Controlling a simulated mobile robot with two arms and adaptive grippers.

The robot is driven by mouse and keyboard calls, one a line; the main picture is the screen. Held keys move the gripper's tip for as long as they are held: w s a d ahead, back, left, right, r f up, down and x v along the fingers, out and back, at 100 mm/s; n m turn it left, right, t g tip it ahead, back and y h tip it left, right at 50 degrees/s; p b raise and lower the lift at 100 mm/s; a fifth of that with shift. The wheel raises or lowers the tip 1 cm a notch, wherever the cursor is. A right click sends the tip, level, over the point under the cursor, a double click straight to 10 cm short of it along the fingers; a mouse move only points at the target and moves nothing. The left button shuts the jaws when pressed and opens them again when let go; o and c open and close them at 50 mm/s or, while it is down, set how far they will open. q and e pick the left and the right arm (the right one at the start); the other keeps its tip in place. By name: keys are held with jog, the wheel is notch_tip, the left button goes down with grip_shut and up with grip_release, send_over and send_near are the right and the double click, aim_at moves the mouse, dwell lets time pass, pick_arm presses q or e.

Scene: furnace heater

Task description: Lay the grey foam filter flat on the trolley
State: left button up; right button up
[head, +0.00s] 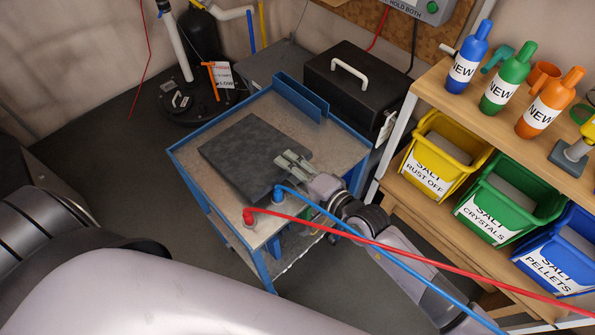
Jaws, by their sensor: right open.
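The grey foam filter (240,150) is a dark, square, flat slab. It lies on the top of the blue-framed trolley (330,150) and looks flat there. My right gripper (282,160) is at the filter's right edge, with its fingers pointing left over that edge. It is open. I cannot tell whether the fingers touch the filter. My left gripper is not in view.
A red hose (400,250) and a blue hose (390,258) run from fittings on the trolley's near edge across my right arm. A black toolbox (355,90) stands behind the trolley. Shelves at right hold bottles and salt bins (445,150).

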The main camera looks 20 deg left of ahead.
jog(key=v, duration=1.2)
jog(key=shift+w, duration=0.1)
